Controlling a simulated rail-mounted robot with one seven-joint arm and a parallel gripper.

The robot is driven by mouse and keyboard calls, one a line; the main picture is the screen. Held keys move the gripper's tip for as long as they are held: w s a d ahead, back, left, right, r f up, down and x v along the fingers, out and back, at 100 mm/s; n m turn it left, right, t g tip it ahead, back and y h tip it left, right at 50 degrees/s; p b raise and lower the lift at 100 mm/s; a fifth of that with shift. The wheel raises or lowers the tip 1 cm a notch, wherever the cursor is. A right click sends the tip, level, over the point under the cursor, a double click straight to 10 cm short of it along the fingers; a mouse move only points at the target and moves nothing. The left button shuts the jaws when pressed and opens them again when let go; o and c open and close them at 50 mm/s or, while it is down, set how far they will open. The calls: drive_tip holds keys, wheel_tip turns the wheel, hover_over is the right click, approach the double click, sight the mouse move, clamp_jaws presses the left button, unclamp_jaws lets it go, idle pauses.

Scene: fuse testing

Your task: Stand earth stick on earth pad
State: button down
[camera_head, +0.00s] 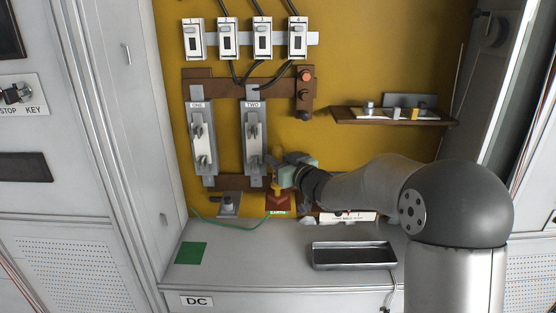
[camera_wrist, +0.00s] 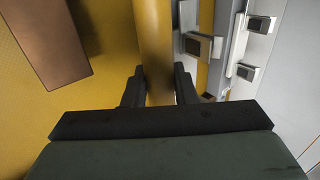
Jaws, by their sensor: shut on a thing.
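My gripper (camera_head: 283,174) is shut on the yellow earth stick (camera_head: 276,180). In the wrist view the stick (camera_wrist: 154,35) runs between the two black fingers of my gripper (camera_wrist: 159,88). In the head view the stick looks upright, and its lower end is at a small red holder (camera_head: 278,203) low on the yellow back panel. I cannot tell whether the stick still sits in the holder or is just above it. A green square, apparently the earth pad (camera_head: 191,253), lies bare on the grey bench at the left.
A dark metal tray (camera_head: 353,256) lies on the bench at the right. A grey bracket (camera_head: 229,204) and a thin green cable (camera_head: 212,225) are left of the holder. Two upright fuse units (camera_head: 202,140) and a small shelf (camera_head: 392,118) are above. The bench between pad and tray is clear.

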drive_tip(key=c, duration=1.2)
unclamp_jaws()
drive_tip(key=shift+f, duration=0.1)
drive_tip(key=shift+r, duration=0.25)
drive_tip(key=b+v, duration=0.2)
drive_tip(key=v, duration=1)
drive_tip(key=s+d+f+m+g+h, duration=0.5)
drive_tip(key=s+d+f+m+h, duration=0.2)
drive_tip(key=s+d+f+h, duration=0.6)
drive_tip(key=s+f+g, duration=0.1)
drive_tip(key=s+g, duration=0.2)
drive_tip(key=s, duration=0.4)
drive_tip(key=s+a+f+g+y, duration=0.1)
drive_tip(key=s+g, duration=0.1)
drive_tip(key=s, duration=0.5)
drive_tip(key=s+f+g, duration=0.2)
drive_tip(key=s+g, duration=0.1)
drive_tip(key=s, duration=0.4)
drive_tip(key=shift+a+f+m+g+y, duration=0.1)
drive_tip(key=shift+a+m+g+y, duration=0.2)
drive_tip(key=shift+a+y, duration=0.1)
